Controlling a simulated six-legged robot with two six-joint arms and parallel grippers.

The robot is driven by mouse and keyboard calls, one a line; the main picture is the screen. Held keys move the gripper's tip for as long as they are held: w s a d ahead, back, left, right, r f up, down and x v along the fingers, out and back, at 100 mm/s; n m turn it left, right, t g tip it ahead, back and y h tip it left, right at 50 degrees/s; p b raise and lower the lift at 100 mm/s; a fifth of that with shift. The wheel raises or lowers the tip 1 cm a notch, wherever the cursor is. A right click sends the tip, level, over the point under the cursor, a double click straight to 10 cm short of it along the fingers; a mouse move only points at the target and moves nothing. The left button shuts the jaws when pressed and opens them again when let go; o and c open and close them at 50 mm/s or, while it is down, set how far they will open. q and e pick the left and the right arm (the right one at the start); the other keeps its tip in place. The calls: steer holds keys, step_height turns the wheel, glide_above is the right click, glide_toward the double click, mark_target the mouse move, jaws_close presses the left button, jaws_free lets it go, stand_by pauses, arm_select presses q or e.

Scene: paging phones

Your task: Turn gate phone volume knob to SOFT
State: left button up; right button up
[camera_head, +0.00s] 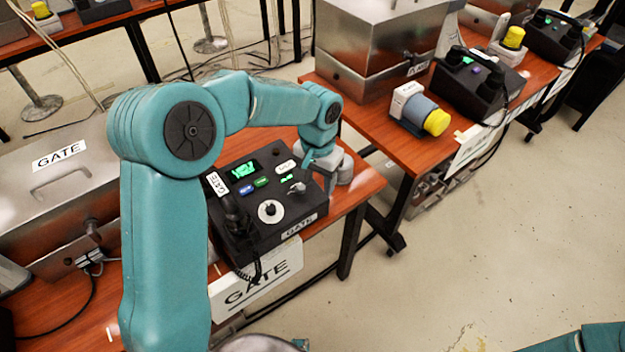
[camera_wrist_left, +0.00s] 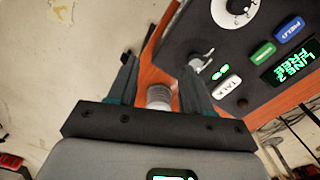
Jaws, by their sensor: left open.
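The gate phone (camera_head: 262,232) is a black box with GATE labels, a green-lit display, several buttons and a handset on its left side. A round white dial with a black knob (camera_head: 270,211) sits on its face and shows at the top of the left wrist view (camera_wrist_left: 240,12). A small silver lever (camera_head: 298,188) is near the right edge, also in the wrist view (camera_wrist_left: 201,60). I cannot read the knob's markings. My left gripper (camera_wrist_left: 158,75) is open beside the phone's right edge, apart from the knob. My right gripper is out of view.
A metal GATE case (camera_head: 60,195) stands left of the phone. A GATE sign (camera_head: 256,280) hangs at the table's front edge. Another wooden table (camera_head: 380,118) stands to the right with a yellow-capped grey cylinder (camera_head: 422,112) and a black phone. The floor in front is clear.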

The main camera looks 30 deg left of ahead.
arm_select(q)
step_height(320, 180, up, 9)
steer(key=y, duration=0.1)
glide_above(301, 186)
steer(key=d, duration=0.3)
steer(key=shift+n+y, duration=0.3)
steer(key=shift+n, duration=0.1)
steer(key=a+f, duration=0.1)
steer(key=f, duration=0.4)
steer(key=a+f, duration=0.1)
steer(key=f, duration=0.9)
steer(key=shift+s+a+f+b, duration=0.1)
steer(key=shift+a+f+b, duration=0.05)
steer(key=shift+a+b, duration=0.25)
jaws_close()
